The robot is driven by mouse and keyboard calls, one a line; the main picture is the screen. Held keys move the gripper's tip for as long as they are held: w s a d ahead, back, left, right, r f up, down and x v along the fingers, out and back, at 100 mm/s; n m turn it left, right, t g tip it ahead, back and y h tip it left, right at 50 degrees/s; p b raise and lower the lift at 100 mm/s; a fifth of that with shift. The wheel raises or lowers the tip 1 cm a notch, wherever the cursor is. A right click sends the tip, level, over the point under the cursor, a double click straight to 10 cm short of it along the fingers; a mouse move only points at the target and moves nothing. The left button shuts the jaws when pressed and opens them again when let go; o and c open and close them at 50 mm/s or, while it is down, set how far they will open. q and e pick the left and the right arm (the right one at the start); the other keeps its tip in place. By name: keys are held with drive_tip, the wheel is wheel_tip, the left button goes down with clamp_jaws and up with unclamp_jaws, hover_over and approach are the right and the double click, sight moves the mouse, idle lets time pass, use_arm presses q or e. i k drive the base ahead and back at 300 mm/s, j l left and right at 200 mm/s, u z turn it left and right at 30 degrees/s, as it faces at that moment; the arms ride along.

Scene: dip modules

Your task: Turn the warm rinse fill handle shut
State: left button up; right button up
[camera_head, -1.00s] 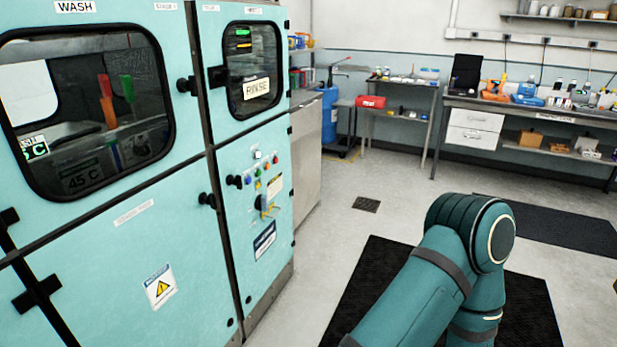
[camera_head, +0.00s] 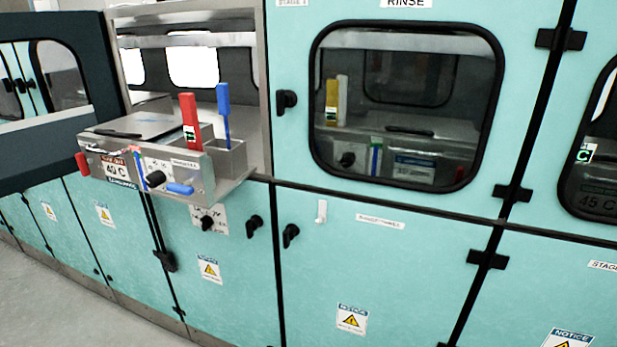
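An open module at the left has a steel control panel (camera_head: 120,178) sticking out at its front. The panel carries a red-ended handle (camera_head: 82,165), a blue lever lying level (camera_head: 180,188), a thin blue upright lever (camera_head: 140,170), a black knob (camera_head: 155,179) and a temperature label (camera_head: 116,169). I cannot read which handle is the warm rinse fill. Neither of my grippers is in view.
A tall red handle (camera_head: 190,120) and a blue one (camera_head: 223,112) stand in the open module. Its dark door (camera_head: 50,110) stands open at the far left. Teal lower cabinets (camera_head: 380,265) with black latches run along the front. Grey floor (camera_head: 40,300) shows at lower left.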

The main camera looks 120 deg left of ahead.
sight(184, 188)
drive_tip(key=k+j+u, duration=0.1)
drive_tip(key=u, duration=4.6)
